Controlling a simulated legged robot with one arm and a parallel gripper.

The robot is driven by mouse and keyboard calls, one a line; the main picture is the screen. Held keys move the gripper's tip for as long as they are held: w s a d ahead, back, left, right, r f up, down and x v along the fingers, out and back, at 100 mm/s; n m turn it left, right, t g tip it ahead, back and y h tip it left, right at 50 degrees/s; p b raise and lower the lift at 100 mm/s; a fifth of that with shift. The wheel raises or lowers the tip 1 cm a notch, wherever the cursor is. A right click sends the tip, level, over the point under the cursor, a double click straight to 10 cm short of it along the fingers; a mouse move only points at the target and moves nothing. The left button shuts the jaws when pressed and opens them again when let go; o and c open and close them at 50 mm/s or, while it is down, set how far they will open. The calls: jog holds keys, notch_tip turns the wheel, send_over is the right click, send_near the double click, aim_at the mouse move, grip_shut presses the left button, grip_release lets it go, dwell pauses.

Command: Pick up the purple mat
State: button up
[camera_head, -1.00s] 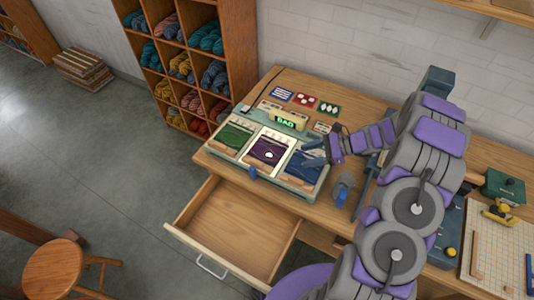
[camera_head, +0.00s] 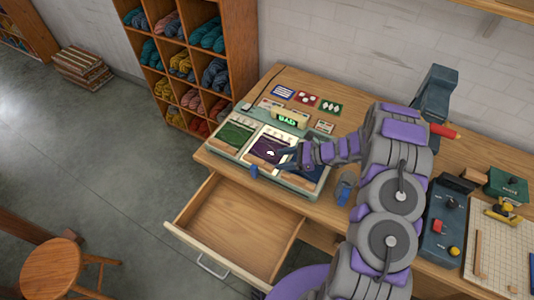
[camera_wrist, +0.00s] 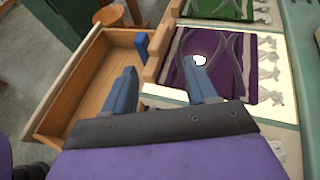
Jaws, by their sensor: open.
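The purple mat (camera_head: 262,145) lies flat in the middle bay of a pale sorting tray (camera_head: 235,158), with a small white spot on it. In the wrist view the mat (camera_wrist: 268,62) shows pale tassels along its right side. My gripper (camera_head: 284,160) is open and empty, at the right front part of the purple mat. In the wrist view my gripper's two blue fingers (camera_wrist: 162,86) are spread apart. The right finger overlaps the mat's near left part, and the left finger is over the open drawer. I cannot tell whether the fingers touch anything.
A green mat (camera_head: 235,136) lies in the left bay; a blue mat in the right bay is partly hidden by my gripper. A lit sign (camera_head: 287,120) stands behind.

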aim_at(266, 162)
jog(key=x, duration=0.3)
jog(key=b+x, duration=0.1)
jog(key=x, duration=0.1)
jog(key=shift+s+a, duration=0.2)
jog(key=shift+s, duration=0.1)
jog(key=shift+w+a+f, duration=0.1)
jog(key=shift+w+a, duration=0.05)
jog(key=shift+a, duration=0.35)
jog(key=shift+c, duration=0.5)
grip_shut()
